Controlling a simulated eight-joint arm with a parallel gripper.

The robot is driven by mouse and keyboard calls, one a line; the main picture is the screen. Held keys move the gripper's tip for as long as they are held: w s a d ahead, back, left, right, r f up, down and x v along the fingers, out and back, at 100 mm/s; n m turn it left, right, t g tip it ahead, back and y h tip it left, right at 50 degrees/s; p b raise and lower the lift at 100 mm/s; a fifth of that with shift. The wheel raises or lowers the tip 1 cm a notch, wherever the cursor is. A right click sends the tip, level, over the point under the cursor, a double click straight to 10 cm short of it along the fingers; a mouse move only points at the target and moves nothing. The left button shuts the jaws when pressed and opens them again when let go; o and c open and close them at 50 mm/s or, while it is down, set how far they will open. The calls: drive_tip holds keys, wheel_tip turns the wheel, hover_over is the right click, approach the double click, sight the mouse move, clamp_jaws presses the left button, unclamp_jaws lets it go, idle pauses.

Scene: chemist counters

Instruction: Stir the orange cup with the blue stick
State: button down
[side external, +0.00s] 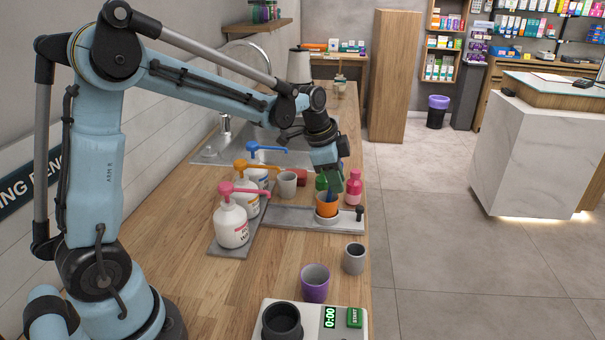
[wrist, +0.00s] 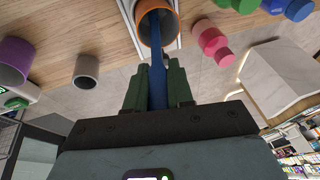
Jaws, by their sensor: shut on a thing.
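The orange cup (side external: 326,207) stands upright on a grey tray (side external: 288,216) on the wooden counter, in the side view. It also shows at the top of the wrist view (wrist: 171,24). My gripper (wrist: 158,88) is shut on the blue stick (wrist: 157,72), with a green finger on each side of it. The stick's far end reaches into the mouth of the orange cup, and its tip is hidden inside. In the side view my gripper (side external: 338,186) is right above the cup.
Pump bottles (side external: 231,222) stand left of the cup, and a pink bottle (side external: 353,188) stands close behind it. A purple cup (side external: 315,284), a grey cup (side external: 354,258) and a scale (side external: 343,318) are nearer the camera. The sink (side external: 207,152) lies behind.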

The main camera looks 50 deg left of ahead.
wheel_tip(320, 180, up, 6)
drive_tip(key=d, duration=0.1)
drive_tip(key=shift+s+r, duration=0.15)
idle(0.9)
drive_tip(key=shift+d, duration=0.1)
idle(0.6)
drive_tip(key=shift+r, duration=2.5)
